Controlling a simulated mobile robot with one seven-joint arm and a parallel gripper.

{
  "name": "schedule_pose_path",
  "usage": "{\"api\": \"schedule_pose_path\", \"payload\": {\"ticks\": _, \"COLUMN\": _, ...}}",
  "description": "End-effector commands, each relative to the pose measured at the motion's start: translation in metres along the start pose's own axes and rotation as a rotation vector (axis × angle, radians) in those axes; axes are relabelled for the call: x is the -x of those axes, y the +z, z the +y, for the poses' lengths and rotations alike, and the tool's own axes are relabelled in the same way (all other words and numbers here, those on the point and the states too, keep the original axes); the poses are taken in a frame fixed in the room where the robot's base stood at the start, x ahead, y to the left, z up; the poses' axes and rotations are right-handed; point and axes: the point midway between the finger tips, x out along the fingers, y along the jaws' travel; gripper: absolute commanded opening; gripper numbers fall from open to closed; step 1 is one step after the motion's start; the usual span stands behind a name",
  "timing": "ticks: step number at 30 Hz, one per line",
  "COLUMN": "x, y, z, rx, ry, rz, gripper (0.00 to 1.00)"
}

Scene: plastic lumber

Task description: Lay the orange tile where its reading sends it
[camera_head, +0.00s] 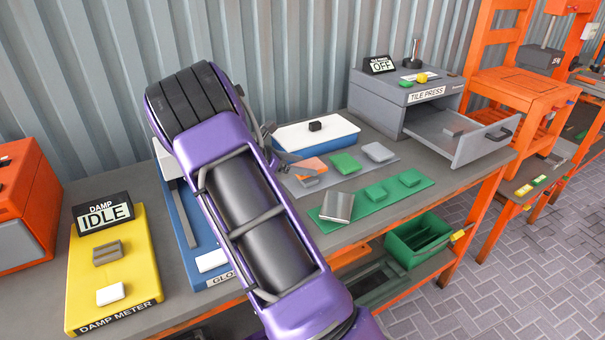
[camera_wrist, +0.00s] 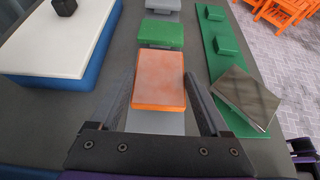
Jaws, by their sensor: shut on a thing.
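The orange tile (camera_wrist: 159,82) lies between the two fingers of my gripper (camera_wrist: 160,88), which is shut on it, over the near end of a grey strip. In the head view the tile (camera_head: 309,167) shows beside my gripper (camera_head: 292,164), partly hidden by it. I cannot tell whether it is lifted. The yellow damp meter (camera_head: 137,262) at left has a sign (camera_head: 103,213) reading IDLE. The blue gloss meter (camera_head: 207,279) is largely hidden behind my arm. The grey tile press (camera_head: 377,105) at the back right has a sign (camera_head: 381,65) reading OFF and its drawer (camera_head: 468,150) stands open.
A green tile (camera_head: 345,163) and a grey tile (camera_head: 379,152) lie on the grey strip. A green strip (camera_head: 350,222) holds green tiles (camera_head: 376,193) and a shiny metal block (camera_head: 337,207). A white-topped blue box (camera_head: 340,132) stands behind. A green bin (camera_head: 412,242) sits below the bench edge.

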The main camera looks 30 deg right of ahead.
Motion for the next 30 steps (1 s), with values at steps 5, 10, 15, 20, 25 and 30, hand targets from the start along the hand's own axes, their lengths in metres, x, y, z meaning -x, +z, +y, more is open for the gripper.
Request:
{"api": "schedule_pose_path", "payload": {"ticks": 5, "x": -0.012, "y": -0.022, "z": 0.0, "rx": 0.002, "ry": 0.0, "rz": -0.001, "gripper": 0.14}}
{"api": "schedule_pose_path", "payload": {"ticks": 10, "x": -0.012, "y": -0.022, "z": 0.0, "rx": 0.0, "ry": 0.001, "rz": 0.0, "gripper": 0.14}}
{"api": "schedule_pose_path", "payload": {"ticks": 15, "x": -0.013, "y": -0.025, "z": 0.0, "rx": 0.001, "ry": 0.0, "rz": 0.0, "gripper": 0.14}}
{"api": "schedule_pose_path", "payload": {"ticks": 20, "x": -0.013, "y": -0.025, "z": 0.0, "rx": 0.0, "ry": 0.0, "rz": 0.0, "gripper": 1.0}}
{"api": "schedule_pose_path", "payload": {"ticks": 25, "x": -0.013, "y": -0.025, "z": 0.0, "rx": 0.0, "ry": 0.0, "rz": 0.0, "gripper": 1.0}}
{"api": "schedule_pose_path", "payload": {"ticks": 30, "x": -0.006, "y": -0.021, "z": 0.001, "rx": 0.0, "ry": 0.002, "rz": 0.001, "gripper": 1.0}}
